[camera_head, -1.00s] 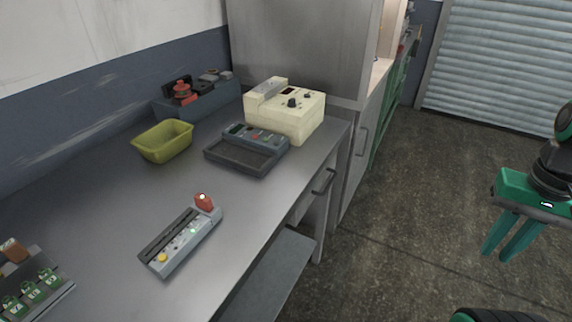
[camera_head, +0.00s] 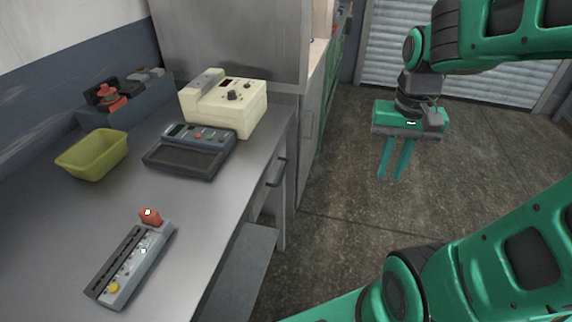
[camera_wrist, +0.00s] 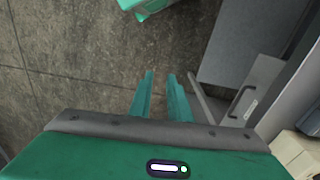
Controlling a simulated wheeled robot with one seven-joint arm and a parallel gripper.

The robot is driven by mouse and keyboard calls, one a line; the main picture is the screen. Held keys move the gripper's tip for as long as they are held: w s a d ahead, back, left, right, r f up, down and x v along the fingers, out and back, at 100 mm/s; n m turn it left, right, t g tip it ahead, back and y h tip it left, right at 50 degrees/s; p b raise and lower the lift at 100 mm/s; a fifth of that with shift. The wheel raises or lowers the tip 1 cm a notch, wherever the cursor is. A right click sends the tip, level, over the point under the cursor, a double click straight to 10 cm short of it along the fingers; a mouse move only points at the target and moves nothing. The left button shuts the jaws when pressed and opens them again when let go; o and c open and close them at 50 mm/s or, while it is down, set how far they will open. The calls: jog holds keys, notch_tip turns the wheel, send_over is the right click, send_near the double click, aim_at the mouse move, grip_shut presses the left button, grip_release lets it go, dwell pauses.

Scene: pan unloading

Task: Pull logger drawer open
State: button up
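The drawer (camera_head: 262,196) is under the near edge of the grey worktop, with a dark bar handle (camera_head: 277,173) on its front. It looks shut. In the wrist view, what looks like the drawer front (camera_wrist: 263,82) and its handle (camera_wrist: 242,101) show at the right. My gripper (camera_head: 394,178) hangs over the floor, to the right of the drawer and apart from the handle. Its two green fingers point down with a gap between them, and they hold nothing. They also show in the wrist view (camera_wrist: 161,76), left of the handle.
On the worktop (camera_head: 205,215) are a cream instrument (camera_head: 245,105), a dark grey device (camera_head: 190,148), a yellow-green bin (camera_head: 92,156) and a switch strip (camera_head: 130,263). A lower shelf (camera_head: 240,270) juts below. A tall cabinet (camera_head: 225,40) stands behind. Floor around my gripper is clear.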

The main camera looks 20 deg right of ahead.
jog(key=w+a+f, duration=0.1)
jog(key=w+a, duration=0.2)
jog(key=w, duration=0.4)
jog(key=w+a, duration=0.3)
jog(key=w, duration=0.3)
jog(key=t+y, duration=0.1)
jog(key=y, duration=0.1)
send_near(283, 171)
jog(key=f, duration=0.5)
jog(key=a+f, duration=0.1)
jog(key=f, duration=0.1)
jog(key=shift+w+f, duration=0.2)
jog(key=shift+w, duration=0.2)
